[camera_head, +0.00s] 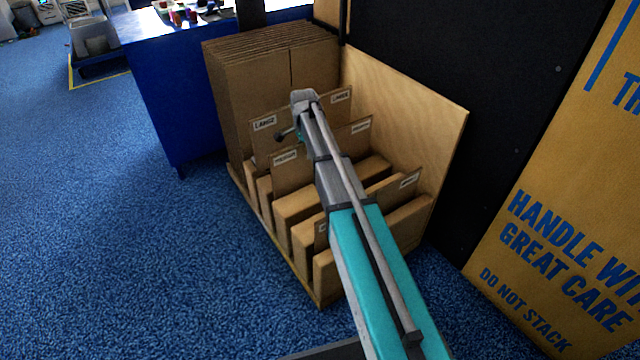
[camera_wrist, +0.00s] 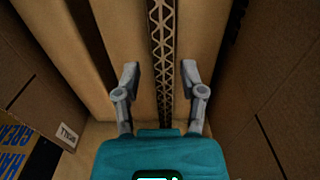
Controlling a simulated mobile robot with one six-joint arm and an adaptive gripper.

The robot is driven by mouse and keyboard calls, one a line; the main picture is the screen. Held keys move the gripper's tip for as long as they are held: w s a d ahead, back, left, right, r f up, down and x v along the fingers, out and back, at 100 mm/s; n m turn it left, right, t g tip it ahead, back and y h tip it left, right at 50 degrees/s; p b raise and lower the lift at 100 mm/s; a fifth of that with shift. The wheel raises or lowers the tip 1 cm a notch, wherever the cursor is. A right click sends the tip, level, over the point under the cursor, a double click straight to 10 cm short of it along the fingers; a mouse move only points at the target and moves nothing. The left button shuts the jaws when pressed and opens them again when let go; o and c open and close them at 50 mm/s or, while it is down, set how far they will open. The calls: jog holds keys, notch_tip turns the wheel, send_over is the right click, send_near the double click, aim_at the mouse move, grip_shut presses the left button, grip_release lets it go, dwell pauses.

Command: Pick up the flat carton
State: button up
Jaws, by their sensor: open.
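Flat brown cartons stand on edge in a wooden rack. A tall row of large ones (camera_head: 265,85) is at the back, and shorter ones (camera_head: 300,203) stand in front between labelled dividers. In the wrist view, the corrugated edge of one flat carton (camera_wrist: 162,45) runs up the middle of the picture. My gripper (camera_wrist: 160,75) is open, with one finger on each side of that edge. I cannot tell whether either finger touches it. In the head view my arm hides most of the gripper, over the rack near the divider marked LARGE (camera_head: 263,124).
The rack has a plywood side panel (camera_head: 405,115) on the right and a low front edge (camera_head: 275,243). A blue table (camera_head: 165,100) stands at the left. A yellow printed board (camera_head: 570,200) leans at the right. Blue carpet (camera_head: 120,260) is clear at the left.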

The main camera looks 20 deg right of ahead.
dwell(0.6)
grip_shut()
